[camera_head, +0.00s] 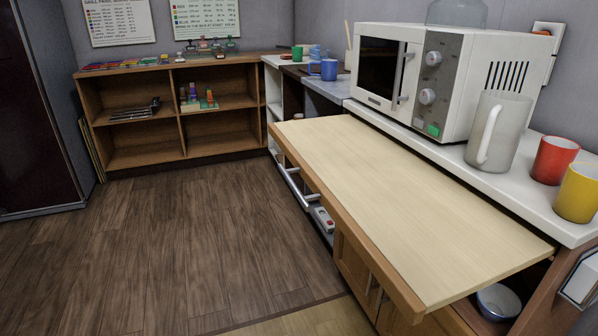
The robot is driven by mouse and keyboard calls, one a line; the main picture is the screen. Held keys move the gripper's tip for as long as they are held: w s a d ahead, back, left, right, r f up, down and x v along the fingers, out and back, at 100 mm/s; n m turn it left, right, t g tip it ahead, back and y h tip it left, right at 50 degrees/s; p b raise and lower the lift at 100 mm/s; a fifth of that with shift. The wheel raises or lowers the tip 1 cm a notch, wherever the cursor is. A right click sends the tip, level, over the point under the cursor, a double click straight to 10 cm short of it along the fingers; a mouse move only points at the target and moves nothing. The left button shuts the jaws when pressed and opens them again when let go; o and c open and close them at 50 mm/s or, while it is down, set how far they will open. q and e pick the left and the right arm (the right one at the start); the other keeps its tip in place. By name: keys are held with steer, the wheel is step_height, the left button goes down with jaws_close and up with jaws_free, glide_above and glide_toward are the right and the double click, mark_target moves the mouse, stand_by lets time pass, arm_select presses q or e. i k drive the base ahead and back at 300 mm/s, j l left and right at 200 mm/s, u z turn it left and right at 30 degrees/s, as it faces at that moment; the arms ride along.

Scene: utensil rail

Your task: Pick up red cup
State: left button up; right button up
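The red cup (553,160) stands upright on the white counter at the right, behind a yellow cup (577,193) and to the right of a large grey-white mug or pitcher (498,131). Its handle cannot be made out. Neither of my grippers shows in the head view.
A pulled-out wooden board (400,200) juts out in front of the counter (447,152), its top bare. A microwave (436,75) stands behind the pitcher. A bowl (498,301) sits below the board. Blue (328,69) and green (297,53) cups are far back. Floor at left is clear.

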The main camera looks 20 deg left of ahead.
mark_target(554, 154)
steer(key=i+l+z, duration=0.3)
steer(key=i+l, duration=0.55)
steer(key=l, duration=0.15)
steer(key=k+j+z, duration=0.3)
steer(key=i+l+u, duration=0.3)
